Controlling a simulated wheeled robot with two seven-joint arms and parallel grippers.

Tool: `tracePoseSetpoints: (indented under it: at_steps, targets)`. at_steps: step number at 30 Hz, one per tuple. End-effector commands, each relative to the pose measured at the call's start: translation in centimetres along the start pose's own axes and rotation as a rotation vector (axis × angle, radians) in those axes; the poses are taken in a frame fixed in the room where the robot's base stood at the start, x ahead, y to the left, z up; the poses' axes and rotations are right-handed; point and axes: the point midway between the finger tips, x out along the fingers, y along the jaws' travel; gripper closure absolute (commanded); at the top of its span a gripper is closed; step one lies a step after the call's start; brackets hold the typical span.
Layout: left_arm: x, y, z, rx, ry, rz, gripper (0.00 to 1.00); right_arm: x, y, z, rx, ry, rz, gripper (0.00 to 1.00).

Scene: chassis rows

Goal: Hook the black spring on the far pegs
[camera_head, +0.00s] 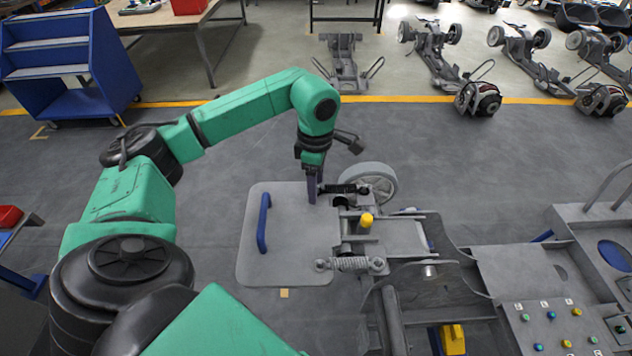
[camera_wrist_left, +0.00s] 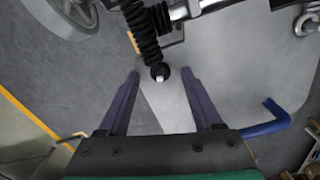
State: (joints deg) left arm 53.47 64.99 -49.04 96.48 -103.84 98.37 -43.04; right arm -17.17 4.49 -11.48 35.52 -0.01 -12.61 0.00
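The black spring (camera_head: 345,188) lies across the far side of the chassis front (camera_head: 395,235), beside the wheel. In the left wrist view the black spring (camera_wrist_left: 146,36) runs down from the top, and its round end lies between my fingertips. My left gripper (camera_head: 312,198) points down at the spring's left end. In the left wrist view the left gripper (camera_wrist_left: 160,72) has its two purple fingers apart, with gaps on both sides of the spring end. The far pegs cannot be made out clearly, so I cannot tell whether the spring is on them. My right gripper is out of view.
A grey spring (camera_head: 350,264) lies across the chassis's near side. A grey plate with a blue handle (camera_head: 263,222) lies left of the chassis. A wheel (camera_head: 374,180) stands beyond the black spring. A yellow-capped part (camera_head: 366,220) stands between the springs. A button panel (camera_head: 560,325) is at lower right.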

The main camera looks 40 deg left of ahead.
Motion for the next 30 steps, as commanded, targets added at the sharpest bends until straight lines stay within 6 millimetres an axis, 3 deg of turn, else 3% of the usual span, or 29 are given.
tracePoseSetpoints:
  at_steps: [5, 10, 17, 18, 21, 24, 30]
  targets:
    - [-0.2, 0.1, 0.0, 0.0, -0.001, 0.002, 0.33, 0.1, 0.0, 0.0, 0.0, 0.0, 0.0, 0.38]
    - [-2.3, 0.1, 0.1, 0.0, -0.003, 0.006, 0.33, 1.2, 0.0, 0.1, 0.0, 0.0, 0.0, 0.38]
    - [-9.3, 0.1, 0.1, 0.001, -0.005, 0.007, 0.33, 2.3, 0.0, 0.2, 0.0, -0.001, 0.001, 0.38]
    - [-11.2, 0.1, 0.0, 0.0, -0.001, 0.008, 0.33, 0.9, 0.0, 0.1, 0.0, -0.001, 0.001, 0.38]
    - [-13.4, 0.1, 0.0, 0.0, -0.001, 0.005, 0.33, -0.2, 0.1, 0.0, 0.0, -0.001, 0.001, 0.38]
    - [-14.4, 0.1, 0.0, 0.0, -0.001, 0.002, 0.33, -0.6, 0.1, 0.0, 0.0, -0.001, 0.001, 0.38]
    - [-14.6, 0.1, 0.0, -0.001, 0.0, -0.001, 0.33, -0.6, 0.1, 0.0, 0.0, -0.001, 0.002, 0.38]
